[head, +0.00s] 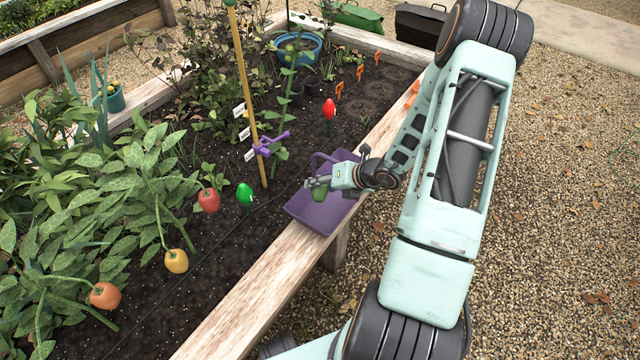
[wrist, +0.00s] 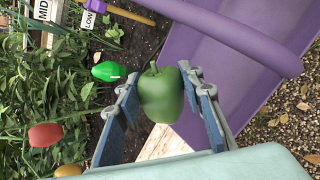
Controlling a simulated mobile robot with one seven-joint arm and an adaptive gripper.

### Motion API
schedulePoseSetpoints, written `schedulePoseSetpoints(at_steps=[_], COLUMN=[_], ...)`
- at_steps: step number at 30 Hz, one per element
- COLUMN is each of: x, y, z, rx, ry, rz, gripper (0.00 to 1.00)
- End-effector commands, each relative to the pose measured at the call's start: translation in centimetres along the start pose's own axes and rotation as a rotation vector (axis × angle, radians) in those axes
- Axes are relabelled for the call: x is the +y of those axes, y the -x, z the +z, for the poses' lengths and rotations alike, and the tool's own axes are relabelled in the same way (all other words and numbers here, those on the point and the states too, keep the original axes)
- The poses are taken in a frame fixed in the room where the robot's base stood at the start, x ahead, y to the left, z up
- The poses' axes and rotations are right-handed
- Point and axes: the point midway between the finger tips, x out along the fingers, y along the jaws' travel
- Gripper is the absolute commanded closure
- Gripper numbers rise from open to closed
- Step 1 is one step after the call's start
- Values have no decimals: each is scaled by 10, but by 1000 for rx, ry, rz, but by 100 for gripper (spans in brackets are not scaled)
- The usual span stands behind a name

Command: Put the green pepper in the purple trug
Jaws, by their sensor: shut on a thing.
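The green pepper (wrist: 161,95) is between the two fingers of my gripper (wrist: 160,100) in the wrist view, stem pointing away from the palm. In the head view my gripper (head: 318,183) holds the pepper (head: 319,193) over the purple trug (head: 325,212). The trug sits on the bed's wooden edge, with its raised handle (wrist: 238,30) crossing the upper part of the wrist view. The pepper overlaps the trug's near left part in the head view; its exact height above the trug is hard to tell.
A bright green bulb-shaped thing (head: 244,194) and a red one (head: 329,108) stand in the soil. Red (head: 209,200), yellow (head: 176,261) and orange (head: 105,296) peppers hang on leafy plants at left. A wooden stake (head: 248,95) with a purple clip (head: 269,144) stands beyond the trug.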

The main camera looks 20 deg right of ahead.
Motion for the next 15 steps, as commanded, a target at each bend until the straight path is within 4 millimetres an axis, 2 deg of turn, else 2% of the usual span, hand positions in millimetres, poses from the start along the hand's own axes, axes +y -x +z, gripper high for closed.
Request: schedulePoseSetpoints(at_steps=[1,3,15], x=[-8,-14,-44], y=[-10,-18,-57], z=[-7,-12,-36], rx=[0,0,0], ry=[-1,-2,-1], rz=[0,0,0], gripper=[96,96,96])
